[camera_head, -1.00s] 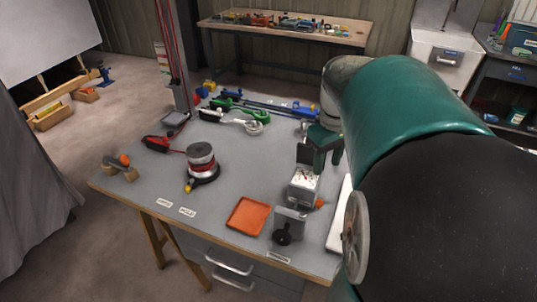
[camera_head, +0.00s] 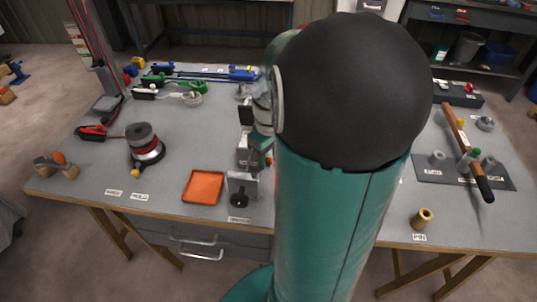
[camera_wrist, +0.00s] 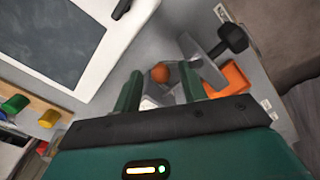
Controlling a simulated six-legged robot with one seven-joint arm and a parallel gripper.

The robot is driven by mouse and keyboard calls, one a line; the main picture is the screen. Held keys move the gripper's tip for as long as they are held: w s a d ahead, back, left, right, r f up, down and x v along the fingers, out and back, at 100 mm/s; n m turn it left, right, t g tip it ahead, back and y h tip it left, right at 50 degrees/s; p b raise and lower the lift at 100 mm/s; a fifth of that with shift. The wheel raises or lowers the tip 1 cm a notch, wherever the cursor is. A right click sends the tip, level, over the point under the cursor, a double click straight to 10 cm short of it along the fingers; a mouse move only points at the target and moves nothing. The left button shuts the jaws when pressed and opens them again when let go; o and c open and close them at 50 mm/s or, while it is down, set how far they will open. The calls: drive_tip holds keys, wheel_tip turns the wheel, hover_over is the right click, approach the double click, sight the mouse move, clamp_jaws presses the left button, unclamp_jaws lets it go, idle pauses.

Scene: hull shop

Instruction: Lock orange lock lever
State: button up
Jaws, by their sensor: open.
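An orange ball-shaped knob (camera_wrist: 160,73), which looks like the end of the lock lever, shows in the wrist view. It appears between the two fingertips of my gripper (camera_wrist: 160,84). The gripper is open, with one finger on each side of the knob in the picture; I cannot tell whether either touches it. Pale metal of a fixture shows just behind the knob. In the head view my arm hides the lever and most of the gripper. The fixture's grey metal plate with a black knob (camera_head: 239,200) stands left of my arm; the black knob also shows in the wrist view (camera_wrist: 233,38).
An orange tray (camera_head: 203,187) lies left of the fixture, and shows close by in the wrist view (camera_wrist: 237,80). A white-framed dark panel (camera_wrist: 45,40) lies on the other side. A hammer (camera_head: 467,153) lies at right.

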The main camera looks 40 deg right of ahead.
clamp_jaws()
drive_tip(key=shift+m, duration=0.3)
drive_tip(key=shift+s+a+m, duration=0.45)
drive_tip(key=shift+s+m, duration=0.2)
drive_tip(key=shift+m, duration=1.1)
drive_tip(key=shift+s+a+m, duration=0.4)
drive_tip(key=shift+s+m, duration=0.2)
drive_tip(key=shift+m, duration=1.1)
drive_tip(key=shift+s+a+m, duration=0.45)
drive_tip(key=shift+s+m, duration=0.2)
drive_tip(key=shift+m, duration=1.1)
unclamp_jaws()
